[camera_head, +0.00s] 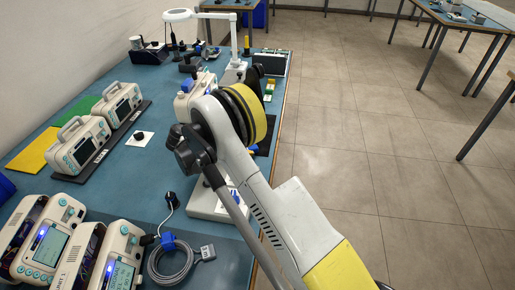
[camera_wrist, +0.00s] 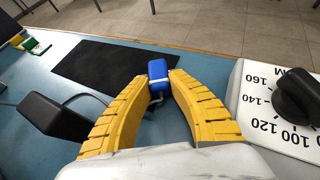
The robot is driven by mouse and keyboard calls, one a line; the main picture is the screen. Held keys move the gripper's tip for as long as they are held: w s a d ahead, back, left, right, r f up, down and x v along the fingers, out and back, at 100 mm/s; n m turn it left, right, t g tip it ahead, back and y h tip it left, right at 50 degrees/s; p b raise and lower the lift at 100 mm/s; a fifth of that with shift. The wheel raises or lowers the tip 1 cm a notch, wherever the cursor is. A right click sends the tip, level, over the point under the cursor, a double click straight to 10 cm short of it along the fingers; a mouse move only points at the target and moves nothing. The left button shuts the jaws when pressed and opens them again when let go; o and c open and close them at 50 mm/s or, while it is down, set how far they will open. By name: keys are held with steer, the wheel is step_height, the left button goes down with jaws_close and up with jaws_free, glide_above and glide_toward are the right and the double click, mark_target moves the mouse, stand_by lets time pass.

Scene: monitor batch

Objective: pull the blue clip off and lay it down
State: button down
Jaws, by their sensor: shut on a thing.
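The blue clip (camera_wrist: 158,70), a small blue block with a white band, sits between my gripper's yellow fingertips (camera_wrist: 159,86) in the wrist view. My gripper is shut on it. A small grey metal part shows just below the clip, between the fingers. Whether the clip still touches anything beneath is hidden. Another blue piece (camera_head: 168,241) lies by the grey cable coil (camera_head: 172,263) near the front monitors in the head view.
A black mat (camera_wrist: 100,66) lies bare on the blue table beyond the fingers. A white dial panel with a black knob (camera_wrist: 297,95) stands close on the right, and a black block (camera_wrist: 55,117) on the left. Several monitors (camera_head: 80,145) line the table's left side.

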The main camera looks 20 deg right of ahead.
steer(key=c, duration=1.3)
jaws_free()
steer(key=shift+o, duration=0.2)
steer(key=v, duration=1.2)
steer(key=shift+r, duration=0.1)
